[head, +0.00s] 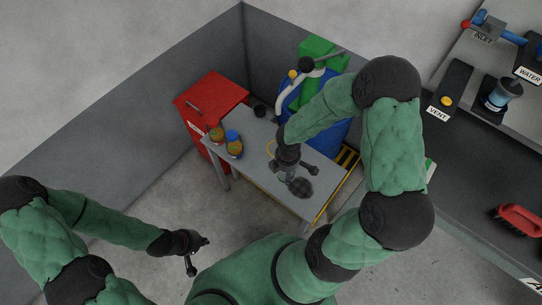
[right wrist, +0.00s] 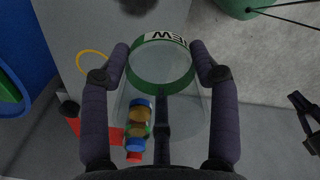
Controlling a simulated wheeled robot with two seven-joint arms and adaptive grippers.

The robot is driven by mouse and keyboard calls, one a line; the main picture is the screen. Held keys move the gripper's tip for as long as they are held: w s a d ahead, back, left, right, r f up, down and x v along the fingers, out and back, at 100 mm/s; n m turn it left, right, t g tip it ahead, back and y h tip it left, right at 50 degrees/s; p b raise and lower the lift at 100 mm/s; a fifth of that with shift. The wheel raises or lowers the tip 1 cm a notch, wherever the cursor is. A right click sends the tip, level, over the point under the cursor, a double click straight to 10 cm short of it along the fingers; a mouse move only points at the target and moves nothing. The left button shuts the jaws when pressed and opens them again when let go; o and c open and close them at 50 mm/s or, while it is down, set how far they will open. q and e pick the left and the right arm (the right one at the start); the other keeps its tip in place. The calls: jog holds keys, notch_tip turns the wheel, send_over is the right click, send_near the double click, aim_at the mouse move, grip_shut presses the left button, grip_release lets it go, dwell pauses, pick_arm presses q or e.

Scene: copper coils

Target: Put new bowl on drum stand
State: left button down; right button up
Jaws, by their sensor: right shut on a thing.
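My right gripper (head: 292,170) is over the grey table and shut on a clear bowl. In the right wrist view its two fingers (right wrist: 163,65) press the bowl (right wrist: 165,64) from both sides. The bowl has a green rim and a white label reading NEW. A blue drum (head: 336,131) with a green fitting (head: 318,50) stands behind the table, partly hidden by my right arm. I cannot tell which part is the drum stand. My left gripper (head: 199,256) is open and empty, low at the left, away from the table.
A red cabinet (head: 208,100) stands behind left. A workbench (head: 470,75) is at right. Yellow-black striping (head: 347,157) lies beside the table.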

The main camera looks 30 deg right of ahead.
jog(key=shift+s+d+f+n, duration=0.15)
jog(key=shift+s+f+n, duration=0.55)
jog(key=shift+s+n, duration=0.25)
jog(key=shift+w+f, duration=0.1)
jog(key=shift+f, duration=0.05)
jog(key=shift+n, duration=0.25)
jog(key=w+f+b, duration=0.1)
jog(key=w+f, duration=0.2)
jog(key=w, duration=0.1)
jog(key=w+f+b, duration=0.1)
jog(key=w+f, duration=0.2)
jog(key=w, duration=0.2)
jog(key=w+d+f+b, duration=0.1)
jog(key=w+f+b, duration=0.1)
jog(key=w+f, duration=0.1)
jog(key=shift+w+f, duration=0.3)
jog(key=shift+w, duration=0.4)
jog(key=shift+w+f+b, duration=0.1)
jog(key=shift+f+b, duration=0.65)
jog(key=shift+f, duration=0.9)
jog(key=shift+f, duration=0.2)
jog(key=o, duration=1.2)
jog(key=shift+r, duration=0.1)
